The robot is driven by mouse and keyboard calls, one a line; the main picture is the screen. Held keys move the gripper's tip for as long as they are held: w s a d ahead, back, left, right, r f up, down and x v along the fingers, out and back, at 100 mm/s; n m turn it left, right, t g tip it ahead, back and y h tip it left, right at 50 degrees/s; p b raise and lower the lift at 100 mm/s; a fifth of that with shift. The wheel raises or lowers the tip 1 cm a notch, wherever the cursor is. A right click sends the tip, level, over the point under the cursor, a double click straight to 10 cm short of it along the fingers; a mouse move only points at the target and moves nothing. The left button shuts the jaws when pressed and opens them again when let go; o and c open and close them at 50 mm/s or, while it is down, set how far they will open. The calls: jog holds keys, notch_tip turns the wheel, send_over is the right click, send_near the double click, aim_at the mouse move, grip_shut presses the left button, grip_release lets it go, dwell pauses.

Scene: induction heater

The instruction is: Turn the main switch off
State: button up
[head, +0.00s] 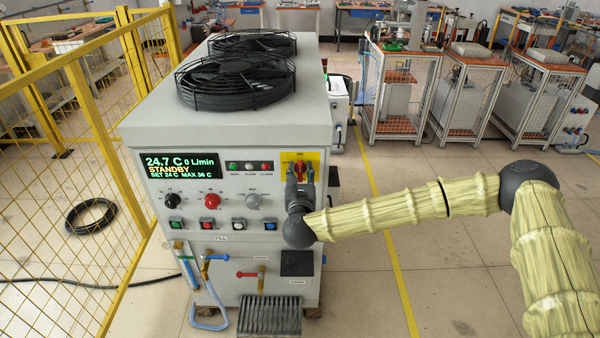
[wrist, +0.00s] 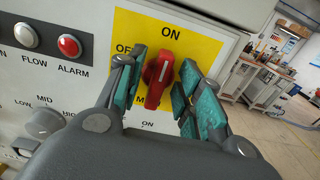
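The main switch is a red rotary handle (wrist: 159,80) on a yellow plate (wrist: 205,48) on the front panel of the grey heater cabinet. In the wrist view its handle stands nearly upright, with the white line pointing towards the ON label (wrist: 171,32). The OFF label is partly hidden by a finger. In the head view the red switch (head: 300,167) shows just above my gripper (head: 299,182), which hides part of the plate.
The cabinet display (head: 181,165) reads STANDBY. Knobs, buttons and blue and red valve levers (head: 252,274) sit left of and below my gripper. A yellow fence (head: 75,150) stands at left. The floor right of the cabinet is clear around my arm.

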grip_shut()
jog(key=shift+n+b, duration=0.4)
jog(key=shift+b, duration=0.1)
jog(key=shift+a+n+b, duration=0.1)
jog(key=shift+n+b, duration=0.55)
jog(key=shift+n, duration=0.05)
jog(key=n+b, duration=0.2)
jog(key=n, duration=0.1)
jog(key=shift+a+b, duration=0.1)
jog(key=shift+b, duration=0.2)
jog(key=n+b, duration=0.2)
jog(key=n, duration=0.4)
jog(key=shift+a+b, duration=0.1)
jog(key=shift+b, duration=0.25)
jog(key=shift+n, duration=0.3)
